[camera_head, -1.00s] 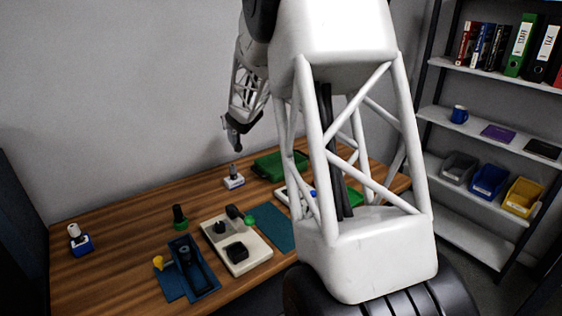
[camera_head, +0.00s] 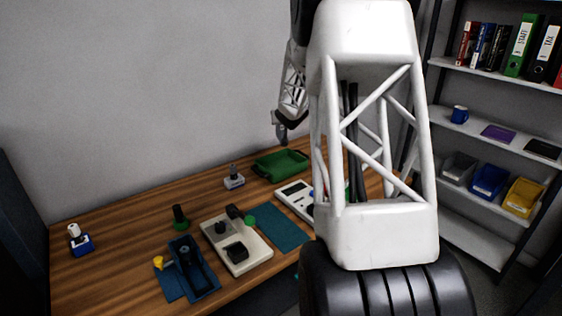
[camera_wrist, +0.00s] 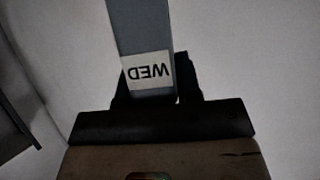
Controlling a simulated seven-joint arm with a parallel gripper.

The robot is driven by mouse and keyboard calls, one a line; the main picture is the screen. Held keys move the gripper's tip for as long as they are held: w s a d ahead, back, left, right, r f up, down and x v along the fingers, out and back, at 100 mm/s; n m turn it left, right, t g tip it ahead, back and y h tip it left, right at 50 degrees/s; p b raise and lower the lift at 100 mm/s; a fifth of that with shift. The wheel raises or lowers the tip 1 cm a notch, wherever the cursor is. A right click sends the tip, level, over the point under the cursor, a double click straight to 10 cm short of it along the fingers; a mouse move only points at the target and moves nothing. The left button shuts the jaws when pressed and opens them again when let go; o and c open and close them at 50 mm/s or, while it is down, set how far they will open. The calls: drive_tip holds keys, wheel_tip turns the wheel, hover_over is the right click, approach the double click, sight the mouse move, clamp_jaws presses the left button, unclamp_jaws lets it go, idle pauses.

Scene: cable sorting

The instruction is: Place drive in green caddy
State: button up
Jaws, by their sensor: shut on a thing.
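My gripper (camera_head: 285,122) is in the air above the green caddy in the head view, and its fingers are small there. In the wrist view my gripper (camera_wrist: 150,85) is shut on a long grey drive (camera_wrist: 138,25) with a white label reading "WED", upside down in the picture. The drive's far end runs out of the top of that view. In the head view a small grey piece (camera_head: 279,132) hangs below the gripper. The green caddy (camera_head: 268,172) is an open tray at the back of the wooden table, and no contact with it shows.
A white-and-grey holder (camera_head: 234,182) stands left of the caddy. A white panel (camera_head: 293,198), a teal mat (camera_head: 279,228), a cream fixture (camera_head: 240,258) and a dark blue tray (camera_head: 205,282) lie nearer. My arm hides the table's right part. A shelf (camera_head: 487,138) stands right.

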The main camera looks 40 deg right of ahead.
sight(281, 128)
drive_tip(key=shift+f, duration=2)
wheel_tip(281, 128, down, 6)
drive_tip(key=shift+f, duration=0.15)
drive_tip(key=shift+f, duration=1.85)
drive_tip(key=shift+f, duration=0.1)
drive_tip(key=o, duration=1.1)
drive_tip(key=shift+f, duration=0.1)
drive_tip(key=shift+c, duration=0.2)
drive_tip(key=shift+r, duration=0.2)
